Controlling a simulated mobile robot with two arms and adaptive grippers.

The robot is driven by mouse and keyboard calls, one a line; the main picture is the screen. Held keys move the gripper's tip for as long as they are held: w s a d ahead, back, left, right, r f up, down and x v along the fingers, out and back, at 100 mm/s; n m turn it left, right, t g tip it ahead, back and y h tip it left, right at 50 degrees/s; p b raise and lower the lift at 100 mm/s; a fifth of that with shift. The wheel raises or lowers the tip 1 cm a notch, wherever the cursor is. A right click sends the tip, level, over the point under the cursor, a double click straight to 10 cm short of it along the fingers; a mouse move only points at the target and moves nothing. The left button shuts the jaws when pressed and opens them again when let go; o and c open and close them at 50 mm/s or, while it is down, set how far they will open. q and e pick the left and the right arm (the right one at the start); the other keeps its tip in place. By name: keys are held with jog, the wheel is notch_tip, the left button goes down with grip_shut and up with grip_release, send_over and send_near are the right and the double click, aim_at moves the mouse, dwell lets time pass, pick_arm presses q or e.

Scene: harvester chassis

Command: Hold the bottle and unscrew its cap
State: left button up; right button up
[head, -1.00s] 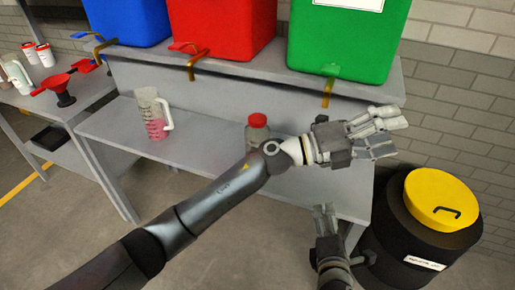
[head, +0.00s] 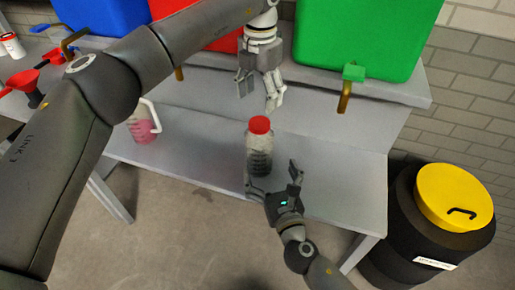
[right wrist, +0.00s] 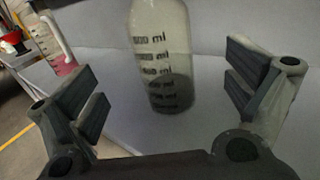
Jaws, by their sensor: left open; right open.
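The bottle (head: 259,158) is clear with dark volume markings and stands upright on the grey bench shelf. Its red cap (head: 259,125) is on top. My left gripper (head: 260,98) hangs above and slightly behind the cap, fingers pointing down, open and apart from it. My right gripper (head: 274,176) is low in front of the bottle, its open fingers pointing toward it. In the right wrist view the bottle (right wrist: 162,60) stands between the spread fingers of the right gripper (right wrist: 165,90), and its cap is out of the picture.
A measuring jug (head: 143,122) with pink liquid stands left on the shelf, partly hidden by my left arm. Green (head: 355,35), red and blue tanks with taps stand on the raised shelf behind. A black drum with a yellow lid (head: 453,197) stands right. The shelf right of the bottle is clear.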

aim_at(263, 154)
pick_arm(q)
jog(key=shift+w+f, duration=0.1)
pick_arm(e)
jog(key=x, duration=0.8)
jog(key=shift+w+a+f, duration=0.1)
jog(key=shift+w, duration=0.25)
jog(key=shift+w+a, duration=0.1)
jog(key=shift+w, duration=0.45)
jog(key=shift+c, duration=0.5)
